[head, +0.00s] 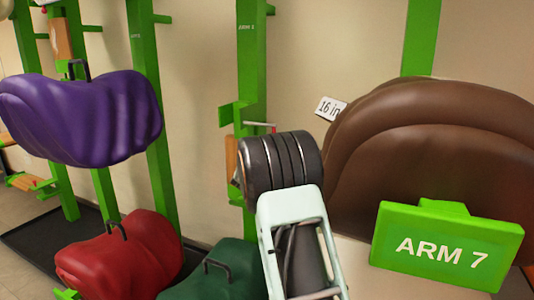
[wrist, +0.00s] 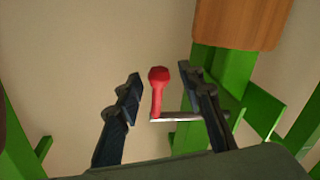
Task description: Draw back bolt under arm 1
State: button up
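The bolt shows in the wrist view as a red knob (wrist: 158,90) on a thin grey metal rod (wrist: 185,117). My gripper (wrist: 160,76) is open, its two dark fingers on either side of the knob with gaps visible both sides; how deep the knob lies between them I cannot tell. In the head view a small piece of the bolt's red end (head: 273,128) shows above my dark wrist, by a green bracket on a green post (head: 252,70). The post's label looks like ARM 1 but is small. My fingers are hidden there.
A brown saddle (head: 430,135) and a green ARM 7 sign (head: 446,246) stand close on the right. A purple saddle (head: 85,115), a red one (head: 125,260) and a dark green one (head: 225,275) are left and below. A wooden block (wrist: 240,22) is at upper right.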

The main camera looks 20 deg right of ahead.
jog(key=v, duration=0.9)
jog(key=shift+s+a, duration=0.2)
jog(key=shift+s, duration=0.1)
